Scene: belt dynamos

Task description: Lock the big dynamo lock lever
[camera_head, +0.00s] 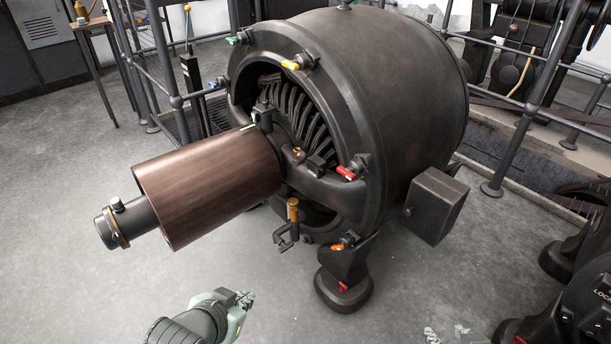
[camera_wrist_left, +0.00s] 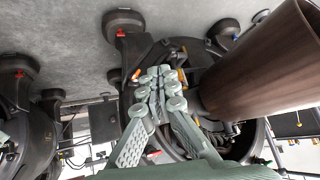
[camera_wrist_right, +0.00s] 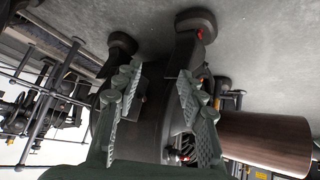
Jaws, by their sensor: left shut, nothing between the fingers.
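The big dynamo (camera_head: 410,75) is a dark metal drum with a brown roller (camera_head: 205,185) sticking out of its open face. Coloured levers ring its rim: green (camera_head: 234,41), yellow (camera_head: 290,65), blue (camera_head: 213,86), red (camera_head: 346,173) and orange (camera_head: 337,247). A wooden-handled lever (camera_head: 293,210) stands below the roller. Which one is the lock lever I cannot tell. My left gripper (camera_head: 246,299) is shut and empty, in front of and below the dynamo, apart from it; its fingers meet in the left wrist view (camera_wrist_left: 160,85). My right gripper (camera_head: 446,333) is open and empty at the bottom edge.
A grey box (camera_head: 437,205) juts from the dynamo's right side, and a dark foot (camera_head: 344,290) supports its front. Metal railings (camera_head: 505,150) stand at right and left. Another dark machine (camera_head: 585,300) is at lower right.

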